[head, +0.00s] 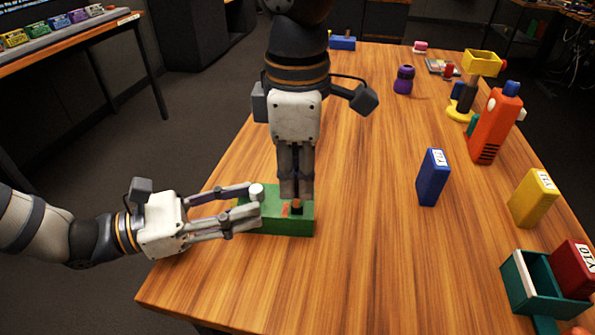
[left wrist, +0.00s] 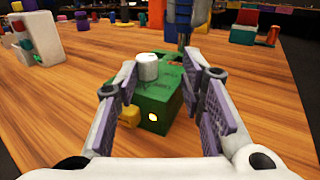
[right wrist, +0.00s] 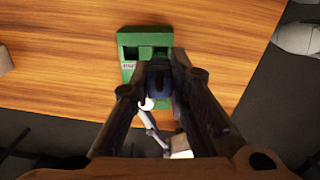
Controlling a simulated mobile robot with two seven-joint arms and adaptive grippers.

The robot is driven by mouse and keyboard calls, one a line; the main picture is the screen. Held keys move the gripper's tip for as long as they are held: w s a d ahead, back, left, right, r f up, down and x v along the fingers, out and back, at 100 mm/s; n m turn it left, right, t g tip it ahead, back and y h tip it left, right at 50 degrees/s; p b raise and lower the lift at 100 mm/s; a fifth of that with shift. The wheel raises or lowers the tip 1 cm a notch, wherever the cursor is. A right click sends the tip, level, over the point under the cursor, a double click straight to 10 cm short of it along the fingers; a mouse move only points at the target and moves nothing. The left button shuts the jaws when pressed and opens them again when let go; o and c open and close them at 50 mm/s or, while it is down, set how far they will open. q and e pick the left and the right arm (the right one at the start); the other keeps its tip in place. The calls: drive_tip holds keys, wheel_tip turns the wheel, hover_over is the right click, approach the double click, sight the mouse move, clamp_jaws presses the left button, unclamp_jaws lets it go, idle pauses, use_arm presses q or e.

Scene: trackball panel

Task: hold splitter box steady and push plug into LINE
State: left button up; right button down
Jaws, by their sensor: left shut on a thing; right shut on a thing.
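The green splitter box (head: 298,225) sits near the table's left edge, with a white knob (left wrist: 148,67) on top. My left gripper (head: 253,203) is shut on it from the left, a finger along each side, as the left wrist view (left wrist: 158,110) shows. My right gripper (head: 296,192) points down over the box's right part, shut on a dark blue plug (right wrist: 158,78). The plug's lower end is at the box top; how deep it sits is hidden. In the right wrist view, open recesses and a small label show on the box (right wrist: 145,38).
Blue (head: 432,178) and yellow (head: 535,197) labelled blocks stand to the right. A teal bin (head: 532,288) holds a red block (head: 574,268) at the front right. An orange bottle-like object (head: 495,125) and purple jar (head: 404,80) stand farther back. The table's middle is clear.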

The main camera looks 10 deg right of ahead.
drive_tip(key=shift+f, duration=1.7)
drive_tip(key=c, duration=1.5)
unclamp_jaws()
drive_tip(key=shift+o, duration=0.2)
use_arm(q)
clamp_jaws()
use_arm(e)
wheel_tip(320, 180, up, 12)
drive_tip(key=shift+s+r, duration=0.1)
drive_tip(key=shift+s, duration=0.05)
wheel_tip(320, 180, up, 11)
hover_over(298, 191)
drive_tip(key=shift+w, duration=0.2)
